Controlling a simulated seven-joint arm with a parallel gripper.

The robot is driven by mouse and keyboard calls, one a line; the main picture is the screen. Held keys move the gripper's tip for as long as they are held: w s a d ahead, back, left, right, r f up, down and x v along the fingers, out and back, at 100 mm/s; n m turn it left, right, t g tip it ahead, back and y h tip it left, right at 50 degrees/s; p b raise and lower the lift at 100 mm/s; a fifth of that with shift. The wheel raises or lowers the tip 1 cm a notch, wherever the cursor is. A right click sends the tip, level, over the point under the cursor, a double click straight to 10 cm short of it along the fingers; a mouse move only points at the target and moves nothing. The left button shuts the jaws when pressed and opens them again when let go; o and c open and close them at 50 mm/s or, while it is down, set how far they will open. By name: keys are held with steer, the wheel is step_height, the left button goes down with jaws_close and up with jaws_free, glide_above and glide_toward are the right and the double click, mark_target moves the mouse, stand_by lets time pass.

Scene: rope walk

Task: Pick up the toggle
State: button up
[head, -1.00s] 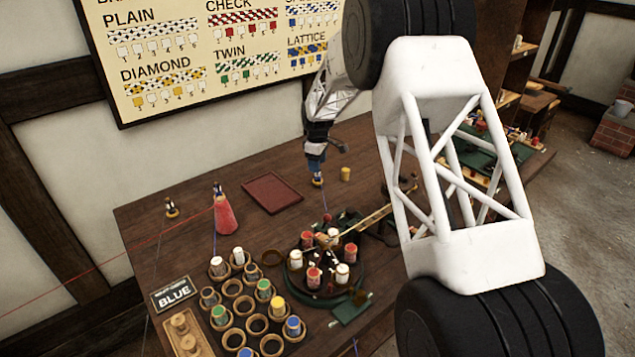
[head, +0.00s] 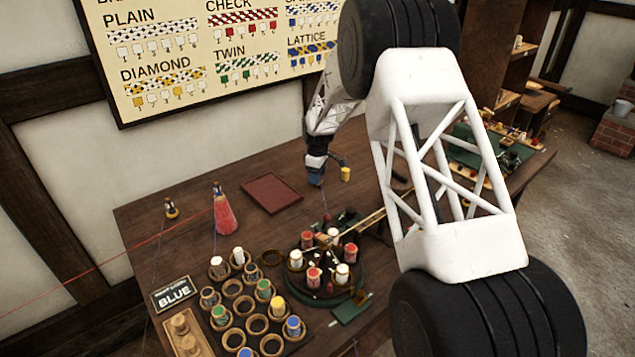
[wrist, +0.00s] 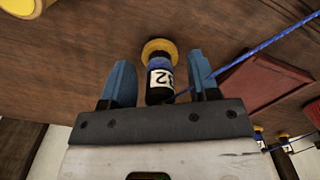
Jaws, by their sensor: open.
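What I take to be the toggle is a small dark upright peg (wrist: 160,85) with a blue band, a white label and a round yellow flange, in the wrist view. My gripper (wrist: 160,64) is open, with one blue finger on each side of it. Gaps show between the peg and both fingers. In the head view my gripper (head: 315,176) is low over the table behind the round rack, and its fingers hide most of the peg. A blue cord (wrist: 262,46) runs from near the right finger to the upper right.
A yellow cylinder (head: 346,174) stands just right of the gripper. A dark red tray (head: 272,193) lies to the left, with a red cone (head: 225,213) beyond it. The round rack (head: 357,283) with several bobbins is in front. Clear table lies behind the tray.

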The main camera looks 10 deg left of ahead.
stand_by(0.5)
steer(key=c, duration=1)
steer(key=shift+r, duration=0.15)
steer(key=shift+r, duration=1.5)
steer(key=shift+s+r, duration=0.15)
steer(key=shift+s, duration=0.1)
steer(key=s+d, duration=0.1)
steer(key=s, duration=0.4)
steer(key=s+d+r, duration=0.1)
steer(key=s+d, duration=0.1)
steer(key=s, duration=0.3)
steer(key=s+d, duration=0.1)
steer(key=s, duration=0.3)
steer(key=shift+s+d+r, duration=0.2)
steer(key=shift+s+d, duration=0.2)
